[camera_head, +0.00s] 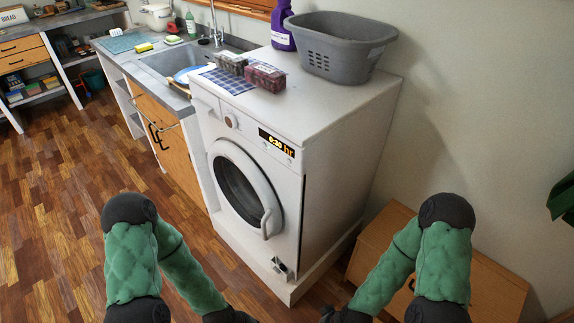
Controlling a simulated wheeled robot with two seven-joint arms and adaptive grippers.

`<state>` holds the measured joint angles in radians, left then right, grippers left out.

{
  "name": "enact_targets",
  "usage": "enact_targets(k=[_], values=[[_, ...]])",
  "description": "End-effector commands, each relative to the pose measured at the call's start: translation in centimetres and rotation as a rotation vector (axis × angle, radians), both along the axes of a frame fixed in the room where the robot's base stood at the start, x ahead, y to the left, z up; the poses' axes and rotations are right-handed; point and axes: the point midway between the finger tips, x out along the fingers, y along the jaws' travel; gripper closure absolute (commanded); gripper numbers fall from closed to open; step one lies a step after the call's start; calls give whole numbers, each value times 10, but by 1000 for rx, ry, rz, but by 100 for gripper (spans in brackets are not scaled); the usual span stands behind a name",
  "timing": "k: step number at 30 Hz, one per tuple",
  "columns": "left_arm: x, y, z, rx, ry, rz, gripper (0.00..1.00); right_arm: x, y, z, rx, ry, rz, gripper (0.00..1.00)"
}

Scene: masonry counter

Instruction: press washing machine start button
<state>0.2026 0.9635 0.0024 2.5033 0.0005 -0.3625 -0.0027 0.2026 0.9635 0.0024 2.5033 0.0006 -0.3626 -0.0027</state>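The white washing machine (318,200) stands in the middle of the head view, its front turned to the left. Its round door (238,187) looks closed. A dial (231,121) sits on the upper front panel. To its right is a dark display (277,142) with lit orange characters, seemingly a time in hours. Small marks show around the display, but they are too small to single out the start button. My two green arms reach in at the bottom left and bottom right, apart from the machine. Both grippers are below the frame's lower edge.
A grey basket (342,47), a purple bottle (282,25), two patterned packages and a checked cloth (227,81) rest on the machine's top. A sink counter (125,64) adjoins at left. A low wooden cabinet (492,285) stands at right. The wooden floor (60,200) at left is clear.

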Motion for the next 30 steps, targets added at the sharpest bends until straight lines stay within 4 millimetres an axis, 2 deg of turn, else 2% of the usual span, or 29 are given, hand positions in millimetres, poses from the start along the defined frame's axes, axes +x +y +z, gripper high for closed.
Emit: enact_targets(k=[11, 14, 19, 20, 30], values=[[0, 0, 0, 0, 0, 0, 60, 0, 0, 0, 0, 0, 0, 27], [0, 0, 0, 0, 0, 0, 60, 0, 0, 0, 0, 0, 0, 49], [0, 0, 0, 0, 0, 0, 60, 0, 0, 0, 0, 1, 0, 97], [0, 0, 0, 0, 0, 0, 60, 0, 0, 0, 0, 1, 0, 100], [0, 0, 0, 0, 0, 0, 60, 0, 0, 0, 0, 0, 0, 100]])
